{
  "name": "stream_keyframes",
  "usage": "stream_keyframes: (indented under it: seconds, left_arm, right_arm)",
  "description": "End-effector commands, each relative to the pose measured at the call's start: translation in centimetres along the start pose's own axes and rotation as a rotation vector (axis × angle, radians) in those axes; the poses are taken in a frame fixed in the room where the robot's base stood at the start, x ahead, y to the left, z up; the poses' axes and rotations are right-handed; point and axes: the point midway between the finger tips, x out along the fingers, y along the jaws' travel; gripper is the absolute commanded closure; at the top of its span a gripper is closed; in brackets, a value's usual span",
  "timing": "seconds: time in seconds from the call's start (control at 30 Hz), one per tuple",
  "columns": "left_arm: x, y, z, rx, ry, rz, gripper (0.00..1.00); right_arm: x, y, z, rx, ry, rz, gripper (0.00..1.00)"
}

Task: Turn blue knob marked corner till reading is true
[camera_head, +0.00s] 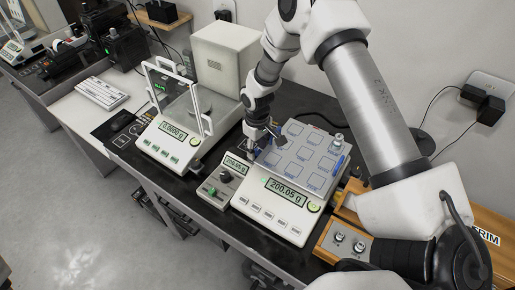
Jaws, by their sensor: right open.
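The balance (272,208) in the middle has a display (286,191) that appears to read 200.05 g. Its pale pan plate (300,158) carries several marked squares, and a small metal weight (337,142) stands at the far right corner. Blue parts show at the plate's edges, one on the right (341,164); I cannot read their marks or tell which is the blue corner knob. My right gripper (264,143) is open over the plate's left side, close to its left edge; I cannot tell whether it touches anything. My left gripper is not in view.
A small box (222,183) with a display and a green knob stands left of the balance. A glass-shielded balance (168,138) reading 0.0000 g stands further left. A wooden TRIM box (474,232) and a panel with two knobs (346,241) lie to the right.

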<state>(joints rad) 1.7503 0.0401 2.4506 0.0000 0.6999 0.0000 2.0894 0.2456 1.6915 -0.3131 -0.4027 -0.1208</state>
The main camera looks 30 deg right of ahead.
Motion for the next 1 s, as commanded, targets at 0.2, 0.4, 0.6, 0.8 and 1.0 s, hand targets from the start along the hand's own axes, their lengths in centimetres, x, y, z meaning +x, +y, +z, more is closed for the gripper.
stream_keyframes:
  seconds: [0.2, 0.4, 0.6, 0.8, 1.0]
  left_arm:
    - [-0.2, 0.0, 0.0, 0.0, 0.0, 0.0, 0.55]
    - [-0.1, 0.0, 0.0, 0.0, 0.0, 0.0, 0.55]
    - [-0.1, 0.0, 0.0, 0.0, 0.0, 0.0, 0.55]
    - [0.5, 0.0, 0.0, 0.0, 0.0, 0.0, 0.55]
    - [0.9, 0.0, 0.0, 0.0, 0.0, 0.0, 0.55]
  right_arm:
    - [1.1, 0.0, 0.0, 0.0, 0.0, 0.0, 0.55]
    - [1.1, 0.0, 0.0, 0.0, 0.0, 0.0, 0.83]
    - [1.1, 0.0, 0.0, -0.004, 0.0, 0.0, 1.0]
    - [1.3, 0.0, 0.0, -0.187, 0.001, 0.0, 1.0]
    - [1.2, 0.0, 0.0, -0.398, 0.001, 0.0, 1.0]
